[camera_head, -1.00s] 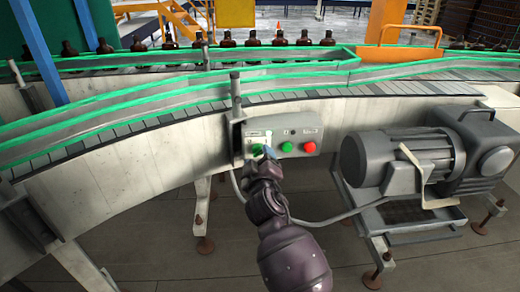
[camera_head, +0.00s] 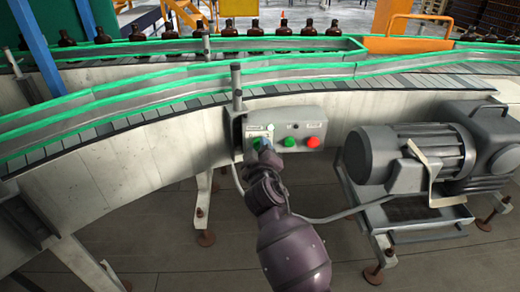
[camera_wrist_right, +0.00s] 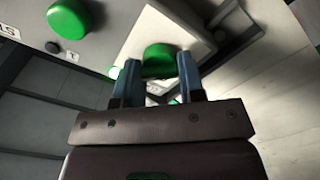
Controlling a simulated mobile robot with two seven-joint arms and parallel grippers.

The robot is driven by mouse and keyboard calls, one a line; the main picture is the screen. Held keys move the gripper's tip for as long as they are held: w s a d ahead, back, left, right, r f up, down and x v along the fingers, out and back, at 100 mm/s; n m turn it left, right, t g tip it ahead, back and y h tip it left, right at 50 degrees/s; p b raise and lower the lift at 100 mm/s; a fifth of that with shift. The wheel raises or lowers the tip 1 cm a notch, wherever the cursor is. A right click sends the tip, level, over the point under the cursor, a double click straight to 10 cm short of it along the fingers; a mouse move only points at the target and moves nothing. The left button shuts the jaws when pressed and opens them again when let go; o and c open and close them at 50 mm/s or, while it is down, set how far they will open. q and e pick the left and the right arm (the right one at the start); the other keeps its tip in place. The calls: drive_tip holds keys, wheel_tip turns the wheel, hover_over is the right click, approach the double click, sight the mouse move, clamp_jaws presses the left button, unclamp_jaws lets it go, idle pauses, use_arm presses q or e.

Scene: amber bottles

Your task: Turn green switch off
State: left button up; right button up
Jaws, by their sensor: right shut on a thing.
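The green switch (camera_head: 256,143) is on the left part of a grey control box (camera_head: 322,127) fixed to the conveyor's side. My right gripper (camera_head: 265,147) is at it and covers part of it in the head view. In the right wrist view the green switch (camera_wrist_right: 160,57) is a rounded green knob on a pale plate. My right gripper (camera_wrist_right: 159,75) is shut on it there, with one blue-grey fingertip on each side. Which position the switch is turned to cannot be told. My left gripper is not in view.
A green button (camera_head: 289,142) and a red button (camera_head: 313,142) sit close to the right of the switch. A grey motor (camera_head: 415,160) stands further right. Amber bottles (camera_head: 255,28) line the conveyor behind. The floor below the box is mostly open.

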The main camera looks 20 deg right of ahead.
use_arm(q)
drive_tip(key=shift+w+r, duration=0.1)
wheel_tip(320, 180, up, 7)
drive_tip(key=p, duration=0.8)
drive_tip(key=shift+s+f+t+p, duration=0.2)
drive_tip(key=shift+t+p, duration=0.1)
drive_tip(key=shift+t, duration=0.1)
use_arm(e)
drive_tip(key=n, duration=1.7)
drive_tip(key=shift+r+n, duration=0.1)
drive_tip(key=shift+n, duration=0.3)
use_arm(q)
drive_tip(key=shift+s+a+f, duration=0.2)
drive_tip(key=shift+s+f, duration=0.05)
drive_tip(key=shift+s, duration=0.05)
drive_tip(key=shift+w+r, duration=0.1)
